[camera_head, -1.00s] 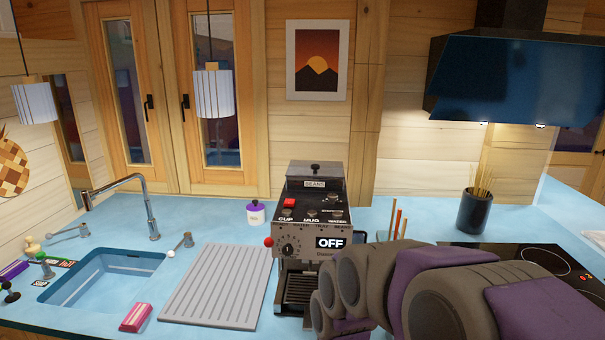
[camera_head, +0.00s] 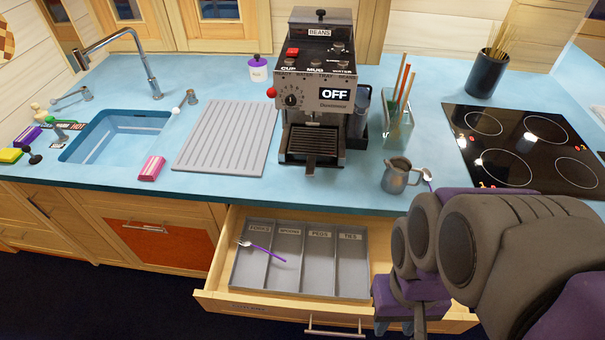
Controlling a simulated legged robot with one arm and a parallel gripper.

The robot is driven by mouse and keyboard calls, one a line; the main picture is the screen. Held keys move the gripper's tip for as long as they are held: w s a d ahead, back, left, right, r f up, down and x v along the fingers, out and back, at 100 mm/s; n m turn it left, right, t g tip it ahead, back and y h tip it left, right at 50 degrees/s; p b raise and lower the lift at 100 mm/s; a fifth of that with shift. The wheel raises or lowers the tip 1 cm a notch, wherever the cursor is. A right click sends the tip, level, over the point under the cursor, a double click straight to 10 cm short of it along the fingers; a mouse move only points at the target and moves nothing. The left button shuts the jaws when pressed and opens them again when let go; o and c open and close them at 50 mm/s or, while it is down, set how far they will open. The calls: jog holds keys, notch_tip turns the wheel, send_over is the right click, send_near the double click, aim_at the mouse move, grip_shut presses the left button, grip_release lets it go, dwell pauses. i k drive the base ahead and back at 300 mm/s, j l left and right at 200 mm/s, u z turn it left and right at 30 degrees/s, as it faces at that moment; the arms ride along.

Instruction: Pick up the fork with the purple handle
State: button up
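The fork with the purple handle (camera_head: 262,251) lies in a grey divided tray (camera_head: 333,297) inside the open drawer (camera_head: 270,309). Its pale tines are in the leftmost compartment, labelled FORKS, and its handle reaches right across the divider toward the second compartment. My gripper (camera_head: 396,327) is at the bottom edge of the picture, right of the fork and over the right part of the drawer. Only a small part of its fingers shows, so its opening is unclear. Nothing is seen in it.
The coffee machine (camera_head: 317,105) stands on the blue counter (camera_head: 240,190) above the drawer. A metal jug (camera_head: 398,178) and a glass holder with sticks (camera_head: 398,125) stand right of it. The sink (camera_head: 115,137) is left, the hob (camera_head: 525,150) right.

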aim_at(248, 243)
jog(key=k+j+u, duration=0.2)
jog(key=j, duration=0.6)
jog(key=j+u, duration=0.2)
jog(key=j, duration=0.65)
